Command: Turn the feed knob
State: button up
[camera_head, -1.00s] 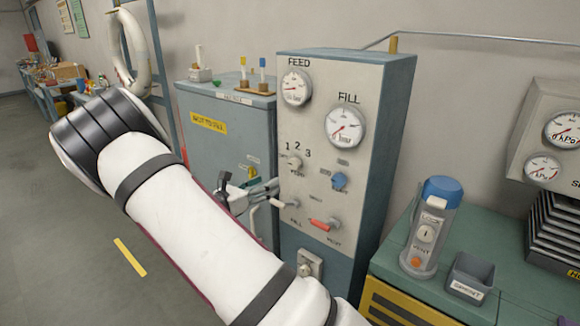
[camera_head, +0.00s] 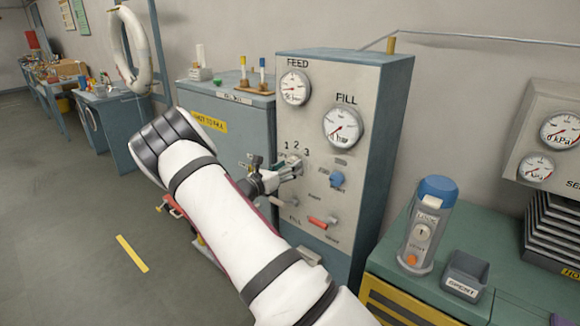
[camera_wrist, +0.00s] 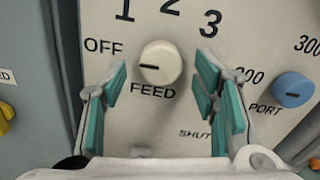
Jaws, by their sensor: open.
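The feed knob (camera_wrist: 160,64) is a cream round knob on the grey panel, above the label FEED. Its dark pointer line points left, toward OFF; the marks 1, 2 and 3 run over its top to the right. My gripper (camera_wrist: 163,85) is open, with one teal-padded finger on each side of the knob in the wrist view. I see a gap between each finger and the knob, and cannot tell how deep the fingers reach. In the head view my gripper (camera_head: 290,170) is at the panel front and mostly hides the knob.
A blue knob (camera_wrist: 292,90) marked PORT sits to the right of the feed knob; it also shows in the head view (camera_head: 337,180). A red lever (camera_head: 318,222) is lower on the panel. The FEED gauge (camera_head: 295,87) and FILL gauge (camera_head: 342,126) are above.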

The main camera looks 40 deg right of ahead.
jog(key=shift+w+d, duration=0.1)
jog(key=shift+d, duration=0.4)
jog(key=c, duration=1.2)
jog(key=shift+o, duration=0.2)
jog(key=shift+w+m+p, duration=0.1)
jog(key=shift+m+p, duration=1.4)
jog(key=shift+m, duration=2.9)
